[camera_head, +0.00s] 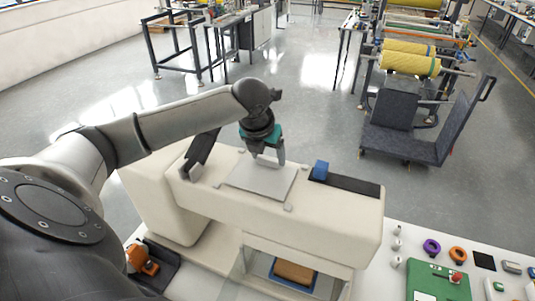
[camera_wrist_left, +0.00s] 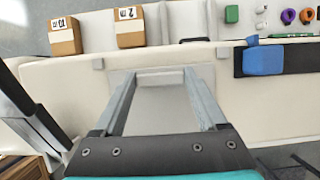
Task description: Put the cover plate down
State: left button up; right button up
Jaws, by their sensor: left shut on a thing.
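The cover plate (camera_head: 262,181) is a flat, light grey rectangle over the top of the cream machine housing (camera_head: 340,205). It lies level there; I cannot tell whether it fully rests on the housing. My left gripper (camera_head: 267,158) points down at its far part and is shut on it. In the left wrist view the two grey fingers (camera_wrist_left: 163,76) are apart, with a pale bar of the plate between their tips, and the plate (camera_wrist_left: 160,104) shows below them. My right gripper is not in view.
A blue block (camera_head: 320,170) sits on a black strip right of the plate. A dark upright piece (camera_head: 201,152) stands to its left. Two labelled boxes (camera_wrist_left: 130,27) show in the left wrist view. A green board (camera_head: 438,281) and rings (camera_head: 431,247) lie on the table at right.

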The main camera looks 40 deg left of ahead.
aim_at(261, 178)
pick_arm(q)
jog(key=o, duration=1.6)
jog(key=shift+f, duration=0.1)
jog(key=shift+c, duration=0.2)
jog(key=v, duration=1.2)
